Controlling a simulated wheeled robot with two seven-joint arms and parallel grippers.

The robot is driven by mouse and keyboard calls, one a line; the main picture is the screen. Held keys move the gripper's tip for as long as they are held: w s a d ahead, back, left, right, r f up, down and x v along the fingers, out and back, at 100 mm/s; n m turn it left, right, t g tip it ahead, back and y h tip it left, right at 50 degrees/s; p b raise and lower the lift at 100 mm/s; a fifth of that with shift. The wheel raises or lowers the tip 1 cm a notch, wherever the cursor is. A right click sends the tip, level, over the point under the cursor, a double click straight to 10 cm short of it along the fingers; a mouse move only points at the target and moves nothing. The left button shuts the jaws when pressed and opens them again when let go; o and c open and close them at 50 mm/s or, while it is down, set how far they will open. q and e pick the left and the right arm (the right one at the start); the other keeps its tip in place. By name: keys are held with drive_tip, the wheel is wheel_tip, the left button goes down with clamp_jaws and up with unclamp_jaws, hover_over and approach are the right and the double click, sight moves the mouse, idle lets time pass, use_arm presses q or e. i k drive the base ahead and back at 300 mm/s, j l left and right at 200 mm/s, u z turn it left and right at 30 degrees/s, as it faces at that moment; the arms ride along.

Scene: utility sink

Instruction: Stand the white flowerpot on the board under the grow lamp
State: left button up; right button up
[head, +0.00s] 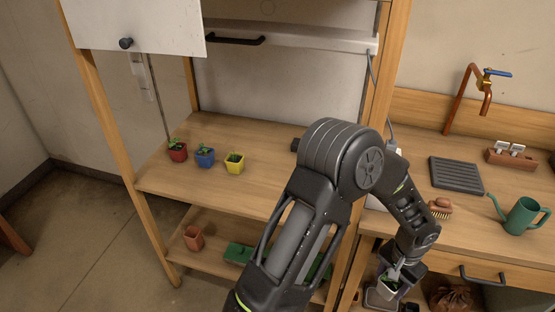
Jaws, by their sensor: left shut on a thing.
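My left gripper (396,271) is at the lower right, in front of the bench, shut on the white flowerpot (387,291). The pot holds a small green plant and is partly covered by the gripper. The wooden board (255,192) is the upper shelf of the stand, to the left of the gripper. A white bar (310,40) with a black handle spans the stand above the board and appears to be the grow lamp. My left arm covers the board's right part. My right gripper is out of view.
Red (177,153), blue (205,158) and yellow (234,164) pots stand on the board's left half; bare wood shows around them. A terracotta pot (194,238) is on the lower shelf. A brush (440,208), black tray (458,175) and green watering can (522,216) are on the bench.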

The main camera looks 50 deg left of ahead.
sight(262, 175)
drive_tip(key=k+j, duration=0.2)
drive_tip(key=j, duration=0.15)
drive_tip(key=k+j, duration=0.2)
drive_tip(key=j, duration=0.2)
drive_tip(key=k+j, duration=0.2)
drive_tip(key=j, duration=0.15)
drive_tip(key=k+j, duration=0.2)
drive_tip(key=j, duration=0.15)
drive_tip(key=k+j, duration=0.2)
drive_tip(key=j, duration=0.2)
